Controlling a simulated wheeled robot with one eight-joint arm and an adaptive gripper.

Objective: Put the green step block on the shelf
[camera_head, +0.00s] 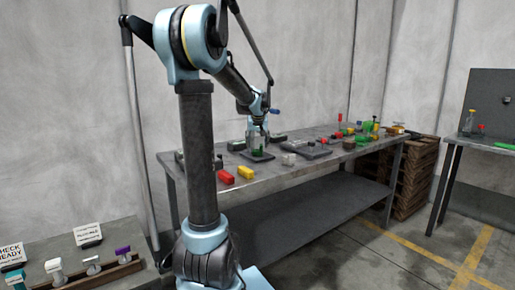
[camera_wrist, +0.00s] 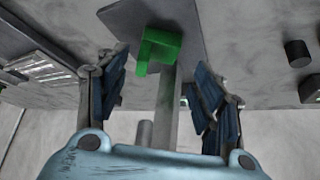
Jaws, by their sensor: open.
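The green step block (camera_wrist: 160,48) shows in the wrist view against a dark square plate (camera_wrist: 190,18). My gripper (camera_wrist: 160,84) is open, its blue-padded fingers to either side below the block in the picture, with no visible contact. A grey post-like shape shows between the fingers. In the head view my gripper (camera_head: 257,142) points down over a dark plate (camera_head: 257,155) on the long table; a small green patch shows between its fingers. A wide grey lower shelf (camera_head: 305,218) runs under the table; whether it is the named shelf I cannot tell.
Yellow (camera_head: 246,172) and red (camera_head: 225,178) blocks lie near the table's front left edge. A white block (camera_head: 288,159) and another dark plate (camera_head: 312,151) are right of my gripper. Several coloured parts crowd the table's far end. Wooden pallets (camera_head: 413,170) stand beyond it.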

